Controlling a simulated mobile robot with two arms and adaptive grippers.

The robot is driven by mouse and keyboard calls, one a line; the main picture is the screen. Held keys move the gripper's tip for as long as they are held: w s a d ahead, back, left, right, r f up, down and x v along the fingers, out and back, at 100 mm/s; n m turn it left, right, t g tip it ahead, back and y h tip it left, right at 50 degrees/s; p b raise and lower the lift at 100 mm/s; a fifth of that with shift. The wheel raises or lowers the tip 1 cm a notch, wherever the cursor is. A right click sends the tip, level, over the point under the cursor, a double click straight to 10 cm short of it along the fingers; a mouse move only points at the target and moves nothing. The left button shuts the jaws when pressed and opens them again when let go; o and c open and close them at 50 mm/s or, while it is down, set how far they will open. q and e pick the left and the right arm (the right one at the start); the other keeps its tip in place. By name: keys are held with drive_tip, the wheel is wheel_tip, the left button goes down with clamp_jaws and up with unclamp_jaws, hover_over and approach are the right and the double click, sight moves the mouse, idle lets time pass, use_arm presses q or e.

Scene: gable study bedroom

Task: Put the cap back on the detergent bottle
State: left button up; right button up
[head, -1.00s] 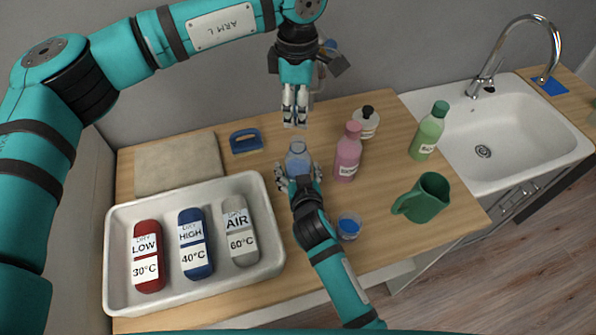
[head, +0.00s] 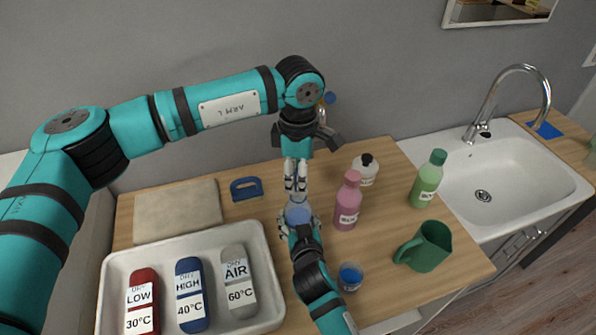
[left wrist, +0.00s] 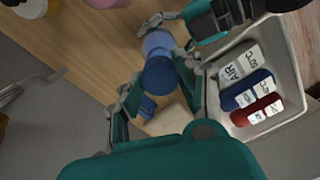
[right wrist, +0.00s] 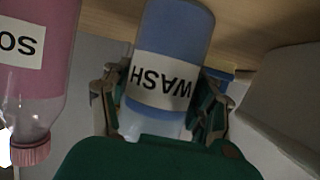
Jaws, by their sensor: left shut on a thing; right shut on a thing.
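The detergent bottle (head: 299,216) is translucent blue and stands on the wooden counter. Its WASH label (right wrist: 160,82) shows in the right wrist view. My right gripper (head: 298,228) is shut around the bottle's body. My left gripper (head: 296,188) points down directly above the bottle and is shut on the dark blue cap (left wrist: 160,76). In the left wrist view the cap overlaps the paler bottle (left wrist: 157,42). In the head view the fingers hide the cap and bottle mouth, so I cannot tell whether they touch.
A pink bottle (head: 347,202) stands close right of the detergent bottle. A white bottle (head: 364,172), green bottle (head: 427,180), green jug (head: 428,247) and small cup of blue liquid (head: 350,276) are further right. A white tray (head: 110,273) holds several labelled pieces.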

sight(298, 215)
use_arm(q)
drive_tip(key=shift+f, duration=0.3)
drive_tip(key=shift+f, duration=0.75)
drive_tip(key=shift+f, duration=0.55)
idle(0.4)
drive_tip(key=m, duration=1.5)
drive_tip(key=shift+m, duration=0.3)
drive_tip(key=m, duration=1.1)
drive_tip(key=shift+m, duration=0.3)
